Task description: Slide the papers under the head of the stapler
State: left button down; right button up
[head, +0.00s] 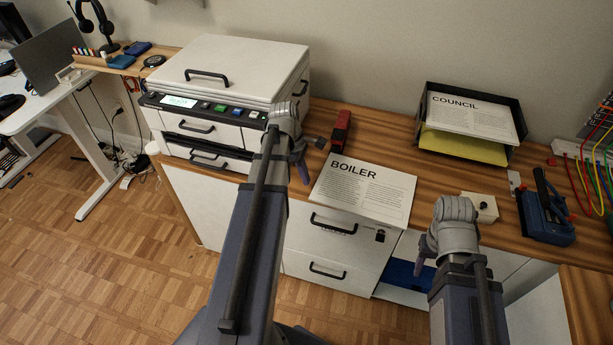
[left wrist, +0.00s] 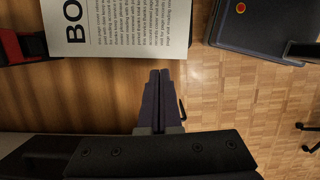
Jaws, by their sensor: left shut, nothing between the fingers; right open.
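The papers, headed BOILER (head: 365,189), lie flat on the wooden desk, their lower part at the front edge. They also show at the top of the left wrist view (left wrist: 115,25). The red and black stapler (head: 341,130) stands behind their upper left corner; its red body shows at the left of the left wrist view (left wrist: 12,45). The papers look beside the stapler, not under its head. My left gripper (head: 303,168) is shut and empty, left of the papers; its fingertips (left wrist: 160,74) point at their side edge, apart from it. My right gripper (head: 424,262) is open, near the desk's front edge.
A white printer (head: 235,70) stands close left of my left gripper. A black tray (head: 512,105) with a COUNCIL sheet (head: 470,115) is at the back right. A blue device (head: 548,220) and a cream box (head: 479,207) stand at the right. Bare desk lies behind the papers.

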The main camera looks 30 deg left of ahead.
pick_arm(q)
jog(key=p+v, duration=1.5)
jog(key=v, duration=0.2)
jog(key=shift+p, duration=0.35)
jog(key=shift+a+r, duration=0.1)
jog(key=s+d+m+y, duration=0.2)
jog(key=s+d+m, duration=0.2)
jog(key=d+m, duration=0.8)
jog(key=s+d+m+g+y, duration=0.1)
jog(key=s+d+m, duration=0.3)
jog(key=d+m, duration=0.8)
jog(key=d, duration=0.8)
jog(key=shift+s+d+f+m+y, duration=0.15)
jog(key=shift+s+f+m+y, duration=0.1)
jog(key=shift+s+m+y, duration=0.15)
jog(key=shift+w, duration=0.1)
